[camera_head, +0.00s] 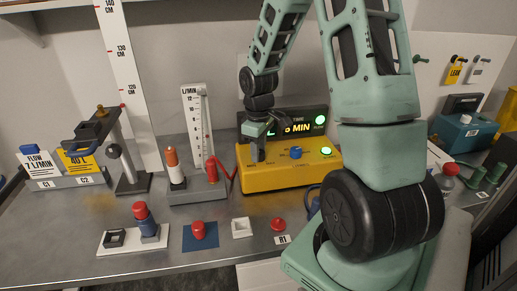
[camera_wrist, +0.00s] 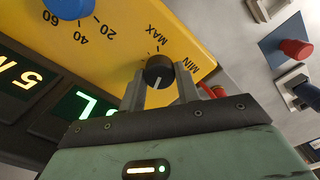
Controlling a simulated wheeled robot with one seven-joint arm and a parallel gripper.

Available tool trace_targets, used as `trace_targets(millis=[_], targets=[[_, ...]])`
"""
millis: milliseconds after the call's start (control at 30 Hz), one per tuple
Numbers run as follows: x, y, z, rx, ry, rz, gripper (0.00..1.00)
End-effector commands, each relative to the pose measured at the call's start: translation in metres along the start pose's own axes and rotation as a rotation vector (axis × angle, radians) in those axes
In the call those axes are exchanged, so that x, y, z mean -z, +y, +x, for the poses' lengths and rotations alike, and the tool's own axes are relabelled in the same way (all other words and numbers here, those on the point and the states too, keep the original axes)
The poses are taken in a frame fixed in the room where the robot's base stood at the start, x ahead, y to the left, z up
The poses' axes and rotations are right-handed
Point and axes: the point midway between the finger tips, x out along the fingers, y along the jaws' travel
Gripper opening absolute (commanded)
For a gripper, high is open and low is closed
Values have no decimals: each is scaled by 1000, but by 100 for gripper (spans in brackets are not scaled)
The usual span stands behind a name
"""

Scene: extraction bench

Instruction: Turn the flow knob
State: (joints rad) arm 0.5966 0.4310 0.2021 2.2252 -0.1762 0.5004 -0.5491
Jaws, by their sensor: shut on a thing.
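The yellow control box (camera_head: 318,172) stands at the back of the bench and also shows in the wrist view (camera_wrist: 128,14). Its flow knob, a round black knob (camera_wrist: 158,68) with a white pointer line, sits between the printed words MAX and MIN. My gripper (camera_head: 257,158) reaches down onto the left part of the box. In the wrist view my gripper (camera_wrist: 160,84) is shut on the knob, one finger on each side. The pointer line is directed toward my gripper's palm. The knob is hidden behind my gripper in the head view. A flow gauge (camera_head: 197,120) marked L/MIN stands left of the box.
A blue dial (camera_head: 296,152) and a lit green button (camera_head: 326,151) sit on the box right of my gripper. A display (camera_head: 300,124) reading MIN is behind. A red-topped post (camera_head: 198,230) and several small parts lie in front.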

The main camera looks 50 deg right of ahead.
Motion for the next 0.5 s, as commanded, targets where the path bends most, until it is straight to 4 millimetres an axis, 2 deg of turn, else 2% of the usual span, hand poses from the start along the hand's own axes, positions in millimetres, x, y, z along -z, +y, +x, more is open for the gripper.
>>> trace_targets(millis=[500], targets=[[1, 1, -1, -1, 2, 416, 9]])
